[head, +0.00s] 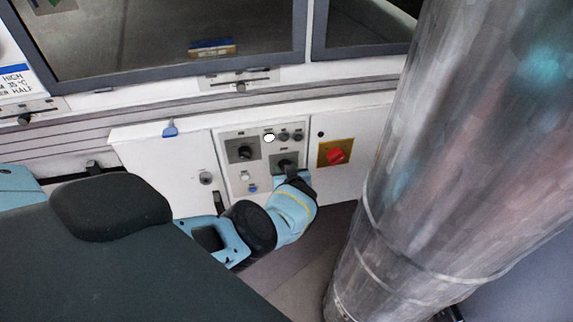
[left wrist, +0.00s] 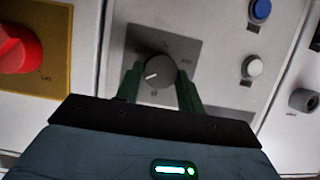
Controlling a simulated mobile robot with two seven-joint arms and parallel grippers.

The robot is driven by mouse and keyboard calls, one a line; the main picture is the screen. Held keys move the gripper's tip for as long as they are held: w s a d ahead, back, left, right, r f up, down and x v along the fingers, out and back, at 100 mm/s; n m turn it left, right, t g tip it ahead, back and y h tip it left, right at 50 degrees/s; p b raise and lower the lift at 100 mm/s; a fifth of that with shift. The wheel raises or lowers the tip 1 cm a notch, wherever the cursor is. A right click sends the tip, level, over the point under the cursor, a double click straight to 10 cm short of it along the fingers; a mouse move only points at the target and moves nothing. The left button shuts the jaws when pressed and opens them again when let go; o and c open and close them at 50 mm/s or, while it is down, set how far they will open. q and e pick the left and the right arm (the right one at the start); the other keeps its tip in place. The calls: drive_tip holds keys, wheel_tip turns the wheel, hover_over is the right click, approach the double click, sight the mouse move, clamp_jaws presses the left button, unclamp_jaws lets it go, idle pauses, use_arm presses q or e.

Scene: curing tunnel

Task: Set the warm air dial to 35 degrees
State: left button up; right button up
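A dark round dial (left wrist: 157,73) with a white pointer line sits on a grey plate in the left wrist view. The line points to the lower left of that picture. My left gripper (left wrist: 159,80) has one finger at each side of this dial; whether they press on it I cannot tell. In the head view the left gripper (head: 287,172) is at the lower dial (head: 284,163) of the panel, partly hiding it. A second black dial (head: 243,150) is up and to the left on the panel. The dial labels are too small to read. My right gripper is not in view.
A red switch on a yellow plate (head: 335,153) is right beside the panel. A blue button (left wrist: 260,9) and white button (left wrist: 252,66) are close by. A large metal duct (head: 440,150) stands at the right.

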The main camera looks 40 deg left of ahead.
use_arm(q)
drive_tip(key=o, duration=0.5)
drive_tip(key=shift+w+a+r, duration=0.1)
drive_tip(key=shift+a, duration=0.1)
drive_tip(key=shift+c, duration=0.2)
drive_tip(key=shift+d, duration=0.1)
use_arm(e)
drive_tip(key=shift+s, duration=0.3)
use_arm(q)
drive_tip(key=p+v, duration=0.5)
drive_tip(key=v, duration=0.3)
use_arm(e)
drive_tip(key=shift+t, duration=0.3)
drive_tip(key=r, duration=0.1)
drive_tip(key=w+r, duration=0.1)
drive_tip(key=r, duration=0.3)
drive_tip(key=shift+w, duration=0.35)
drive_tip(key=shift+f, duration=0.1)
